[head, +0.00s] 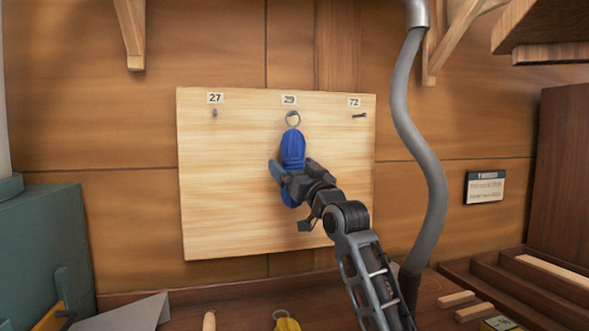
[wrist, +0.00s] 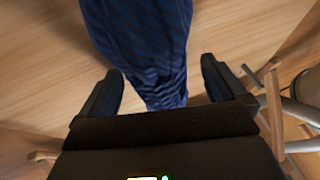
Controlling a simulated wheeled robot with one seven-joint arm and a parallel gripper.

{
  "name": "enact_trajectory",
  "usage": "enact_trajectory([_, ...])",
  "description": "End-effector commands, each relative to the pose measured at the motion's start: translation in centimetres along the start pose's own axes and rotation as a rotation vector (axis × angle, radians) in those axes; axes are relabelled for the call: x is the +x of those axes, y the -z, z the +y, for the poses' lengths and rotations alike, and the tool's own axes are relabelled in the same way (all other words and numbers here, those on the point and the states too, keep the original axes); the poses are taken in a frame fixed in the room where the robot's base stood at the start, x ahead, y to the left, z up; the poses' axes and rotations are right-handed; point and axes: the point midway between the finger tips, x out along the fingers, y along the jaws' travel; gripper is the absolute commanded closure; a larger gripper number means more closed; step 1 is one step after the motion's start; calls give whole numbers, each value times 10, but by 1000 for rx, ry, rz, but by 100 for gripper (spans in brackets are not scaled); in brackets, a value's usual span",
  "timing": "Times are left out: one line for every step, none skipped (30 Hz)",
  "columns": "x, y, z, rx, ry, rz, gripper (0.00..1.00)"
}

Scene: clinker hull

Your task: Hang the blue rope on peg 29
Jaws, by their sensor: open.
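The blue rope (head: 293,150) is a bundle hanging upright against the pale wooden board (head: 225,190), with a ring (head: 293,118) at its top. The ring is just below the label 29 (head: 289,100). Peg 29 itself cannot be made out, so I cannot tell for sure that the ring is over it. My gripper (head: 283,180) is at the lower part of the rope and hides some of it. In the wrist view, my gripper (wrist: 160,72) is open, with one finger on each side of the blue rope (wrist: 145,40).
Peg 27 (head: 214,113) and peg 72 (head: 360,115) are bare, to the left and right. A grey hose (head: 415,120) hangs right of the board. A yellow item with a ring (head: 286,322) lies on the bench below. A green box (head: 50,240) stands at left.

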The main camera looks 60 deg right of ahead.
Motion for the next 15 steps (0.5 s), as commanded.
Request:
enact_trajectory([0,0,0,0,0,0,3])
enact_trajectory([0,0,0,0,0,0,3])
enact_trajectory([0,0,0,0,0,0,3])
enact_trajectory([0,0,0,0,0,-1,3])
enact_trajectory([0,-1,0,0,0,-2,3])
enact_trajectory([-1,-1,0,1,0,-2,3])
enact_trajectory([-2,-1,0,1,0,-2,3])
enact_trajectory([-4,-2,0,1,0,-2,3])
enact_trajectory([-7,-2,0,1,-1,-1,3])
enact_trajectory([-10,-2,0,2,-1,-1,3])
enact_trajectory([-14,-3,0,1,-1,-1,3])
enact_trajectory([-20,-3,1,1,-2,0,3])
enact_trajectory([-26,-3,1,2,-3,-1,3])
enact_trajectory([-31,-3,1,2,-3,-1,3])
enact_trajectory([-38,-3,1,2,-2,-1,3])
